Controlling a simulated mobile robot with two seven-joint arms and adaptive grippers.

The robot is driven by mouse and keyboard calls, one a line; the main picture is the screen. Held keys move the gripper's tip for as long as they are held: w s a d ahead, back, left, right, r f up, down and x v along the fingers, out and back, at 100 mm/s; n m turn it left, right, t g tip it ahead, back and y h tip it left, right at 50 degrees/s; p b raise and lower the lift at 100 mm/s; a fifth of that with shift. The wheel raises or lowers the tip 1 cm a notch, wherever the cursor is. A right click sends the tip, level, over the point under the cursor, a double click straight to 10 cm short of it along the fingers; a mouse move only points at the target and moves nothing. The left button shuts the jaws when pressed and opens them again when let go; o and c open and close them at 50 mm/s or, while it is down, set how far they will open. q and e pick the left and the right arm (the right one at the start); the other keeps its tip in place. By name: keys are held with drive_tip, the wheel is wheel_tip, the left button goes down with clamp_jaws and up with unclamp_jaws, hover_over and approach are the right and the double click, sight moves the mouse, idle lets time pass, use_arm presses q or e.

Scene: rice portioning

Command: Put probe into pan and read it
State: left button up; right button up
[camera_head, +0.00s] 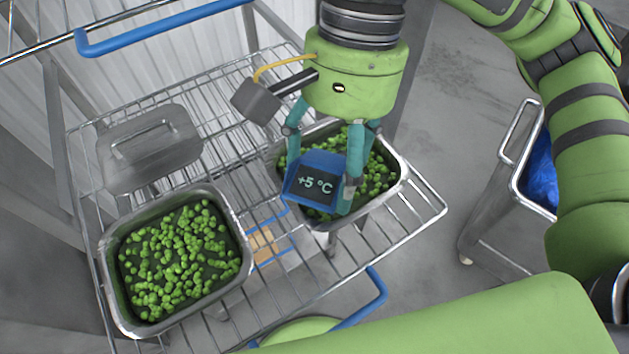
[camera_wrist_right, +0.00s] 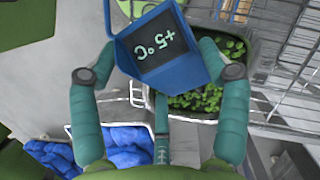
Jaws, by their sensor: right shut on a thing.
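The probe (camera_head: 318,163) is a blue wedge-shaped thermometer whose dark screen reads +5 °C. My right gripper (camera_head: 320,188) is shut on its body, one teal finger on each side. It holds the probe over the right pan (camera_head: 398,186), a steel pan of green peas on the rack. The probe's screen also shows in the right wrist view (camera_wrist_right: 155,45), between the fingers. The probe's stem is hidden, so I cannot tell how deep it sits in the peas. My left gripper is not in view.
A second pan of peas (camera_head: 110,285) stands at the left of the wire rack (camera_head: 420,203). A steel lid (camera_head: 150,150) lies behind it. A cart with blue contents (camera_head: 541,172) stands at the right. Blue handles (camera_head: 150,27) edge the rack.

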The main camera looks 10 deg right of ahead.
wheel_tip(320, 180, up, 7)
drive_tip(key=p, duration=0.3)
drive_tip(key=shift+r+p, duration=0.15)
drive_tip(key=shift+p, duration=0.15)
